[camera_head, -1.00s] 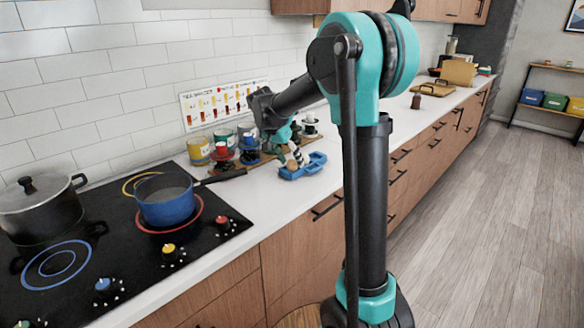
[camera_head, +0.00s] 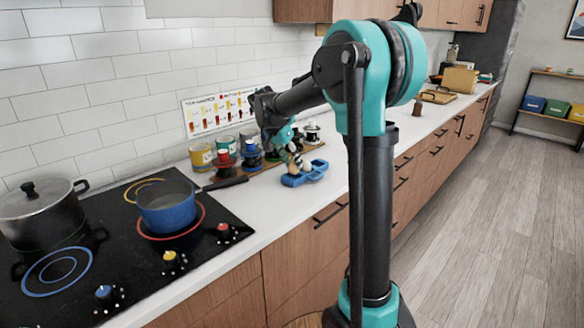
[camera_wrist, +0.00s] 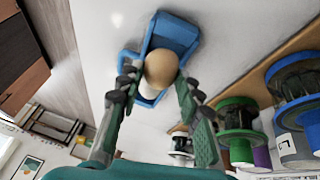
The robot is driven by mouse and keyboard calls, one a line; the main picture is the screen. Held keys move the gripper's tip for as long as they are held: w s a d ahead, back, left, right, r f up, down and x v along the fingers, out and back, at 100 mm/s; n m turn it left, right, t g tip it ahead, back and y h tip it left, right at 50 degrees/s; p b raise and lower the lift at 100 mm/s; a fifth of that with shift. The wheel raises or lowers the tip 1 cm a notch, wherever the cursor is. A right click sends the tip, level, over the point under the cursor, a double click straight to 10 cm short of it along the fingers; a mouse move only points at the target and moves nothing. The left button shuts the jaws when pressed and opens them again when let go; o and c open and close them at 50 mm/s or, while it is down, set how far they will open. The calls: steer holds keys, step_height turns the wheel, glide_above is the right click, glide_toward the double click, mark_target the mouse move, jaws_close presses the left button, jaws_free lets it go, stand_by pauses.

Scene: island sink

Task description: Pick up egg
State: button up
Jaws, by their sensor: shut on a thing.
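A brown egg (camera_wrist: 161,68) sits between the two fingers of my gripper (camera_wrist: 156,76) in the wrist view. The fingers are shut on its sides. A white rounded thing (camera_wrist: 149,97) shows partly below the egg; the egg hides much of it. A blue tray (camera_wrist: 178,30) lies on the white counter beyond the egg. In the head view my gripper (camera_head: 294,158) is just left of and above the blue tray (camera_head: 303,178), and a pale rounded thing (camera_head: 307,167) shows at the tray.
Coloured spools (camera_head: 250,158) and cans (camera_head: 201,157) stand left of my gripper, by the tiled wall. A blue pot (camera_head: 167,208) and a larger dark pot (camera_head: 42,215) stand on the black cooktop. The counter beyond the tray is mostly clear up to a cutting board (camera_head: 436,97).

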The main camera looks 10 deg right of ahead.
step_height(320, 180, up, 17)
steer(key=s+a+r, duration=0.1)
steer(key=s+a, duration=0.4)
steer(key=a, duration=0.5)
steer(key=s+a+r, duration=0.2)
steer(key=s+a, duration=0.2)
steer(key=a, duration=0.5)
steer(key=s+a+f, duration=0.3)
steer(key=s+a, duration=0.2)
steer(key=a, duration=0.4)
steer(key=s+a+f, duration=0.3)
steer(key=s+a, duration=0.1)
steer(key=a, duration=0.6)
steer(key=shift+s+a+f, duration=0.2)
steer(key=shift+s, duration=0.2)
steer(key=shift+d, duration=0.1)
steer(key=shift+w+d, duration=0.15)
steer(key=shift+d, duration=0.1)
step_height(320, 180, down, 10)
stand_by(1.4)
steer(key=shift+f, duration=0.35)
stand_by(0.5)
